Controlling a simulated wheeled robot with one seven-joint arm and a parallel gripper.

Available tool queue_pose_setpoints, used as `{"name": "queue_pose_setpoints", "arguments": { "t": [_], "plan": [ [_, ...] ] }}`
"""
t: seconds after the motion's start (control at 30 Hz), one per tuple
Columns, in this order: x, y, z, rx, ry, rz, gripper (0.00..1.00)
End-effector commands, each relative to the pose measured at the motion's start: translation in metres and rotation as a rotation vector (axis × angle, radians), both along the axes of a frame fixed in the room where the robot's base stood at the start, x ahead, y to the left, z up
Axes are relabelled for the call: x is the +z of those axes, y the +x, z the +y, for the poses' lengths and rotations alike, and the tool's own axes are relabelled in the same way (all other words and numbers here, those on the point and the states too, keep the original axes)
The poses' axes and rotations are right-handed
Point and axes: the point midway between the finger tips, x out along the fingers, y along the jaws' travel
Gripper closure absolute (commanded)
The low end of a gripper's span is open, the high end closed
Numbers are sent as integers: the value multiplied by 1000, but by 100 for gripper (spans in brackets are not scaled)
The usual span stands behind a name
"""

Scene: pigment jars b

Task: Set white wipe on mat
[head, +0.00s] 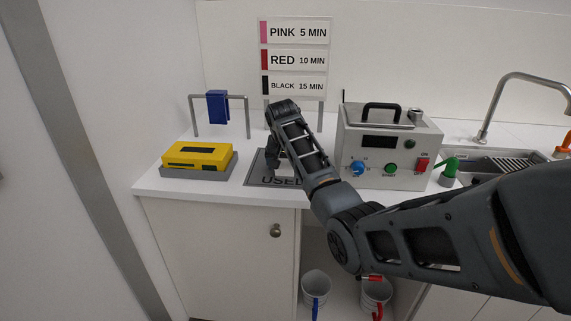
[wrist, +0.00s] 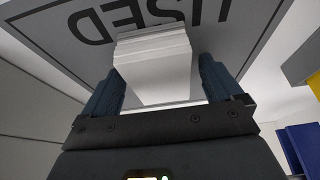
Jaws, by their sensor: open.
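The white wipe (wrist: 155,65) is a pale folded stack in the wrist view. It is between the two fingers of my gripper (wrist: 161,68), with the grey mat (wrist: 215,38) behind it. The wipe appears to rest on the mat, partly over its USED lettering. The jaws are open, one finger on each side of the wipe. In the head view my gripper (head: 273,162) is low over the mat (head: 256,177), and my arm hides the wipe and much of the mat.
A yellow case (head: 197,155) on a grey base and a rail with a blue cloth (head: 217,107) stand left of the mat. A control box (head: 390,146) stands close on the right, with the sink (head: 490,160) beyond. A sign (head: 294,60) rises behind.

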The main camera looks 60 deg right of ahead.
Motion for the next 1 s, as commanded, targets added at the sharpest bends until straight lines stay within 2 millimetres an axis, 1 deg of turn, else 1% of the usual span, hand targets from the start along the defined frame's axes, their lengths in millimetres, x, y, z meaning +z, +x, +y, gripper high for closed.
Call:
{"name": "queue_pose_setpoints", "arguments": {
  "t": [0.17, 0.27, 0.5, 0.7, 0.83, 1.0],
  "plan": [
    [11, -1, 3, 0, -1, -2, 7],
    [27, -3, 9, 2, -3, -3, 7],
    [74, -10, 27, 1, -3, -4, 7],
    [101, -15, 38, 1, -1, -2, 7],
    [110, -17, 41, 0, -1, -1, 7],
    [114, -17, 42, 0, 0, 0, 7]
  ]
}}
